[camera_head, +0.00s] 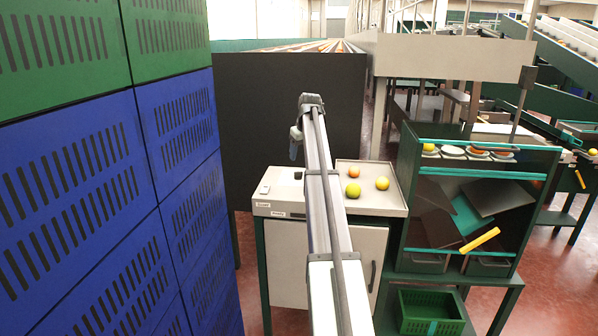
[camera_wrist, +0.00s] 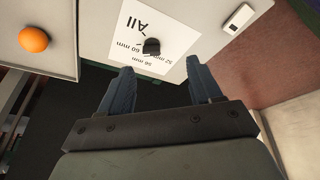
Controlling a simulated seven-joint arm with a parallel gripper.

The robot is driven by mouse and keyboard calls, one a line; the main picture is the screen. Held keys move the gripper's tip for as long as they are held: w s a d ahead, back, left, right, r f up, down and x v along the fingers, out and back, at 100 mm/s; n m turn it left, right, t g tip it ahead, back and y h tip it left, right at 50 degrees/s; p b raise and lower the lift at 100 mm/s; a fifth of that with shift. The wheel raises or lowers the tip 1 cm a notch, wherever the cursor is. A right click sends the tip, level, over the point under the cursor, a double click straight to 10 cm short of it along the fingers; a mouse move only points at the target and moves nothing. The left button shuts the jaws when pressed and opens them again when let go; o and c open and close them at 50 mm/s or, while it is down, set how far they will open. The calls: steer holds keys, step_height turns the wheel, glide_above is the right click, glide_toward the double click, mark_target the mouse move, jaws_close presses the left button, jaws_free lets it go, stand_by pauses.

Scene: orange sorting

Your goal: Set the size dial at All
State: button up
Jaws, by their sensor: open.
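The size dial (camera_wrist: 151,47) is a small black knob on a white label card (camera_wrist: 128,50), which appears upside down in the wrist view. I cannot tell which mark the knob points at. In the head view the dial (camera_head: 298,175) is a small dark spot on the pale cabinet top. My gripper (camera_wrist: 160,66) is open and empty, its two blue-grey fingers apart, with the dial just beyond the tips. In the head view my gripper (camera_head: 294,150) hangs above the cabinet.
A white switch box (camera_wrist: 238,18) sits beside the card. A shallow tray (camera_head: 398,208) to the right holds an orange fruit (camera_head: 354,172), a green one (camera_head: 353,190) and a yellow one (camera_head: 382,183). Blue crates (camera_head: 75,180) stack high at left. A dark green rack (camera_head: 405,200) stands at right.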

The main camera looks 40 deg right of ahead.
mark_target(299, 172)
steer(key=shift+m, duration=0.8)
steer(key=w+d+f, duration=0.1)
steer(key=w+f, duration=0.1)
steer(key=f, duration=0.1)
steer(key=w+d+f, duration=0.1)
steer(key=w+f, duration=0.1)
steer(key=f, duration=0.2)
steer(key=w+d+f, duration=0.1)
steer(key=w+f, duration=0.1)
steer(key=f, duration=0.2)
steer(key=shift+w+d, duration=0.15)
steer(key=shift+d, duration=0.15)
steer(key=shift+c, duration=0.5)
steer(key=c, duration=0.9)
steer(key=shift+c, duration=0.2)
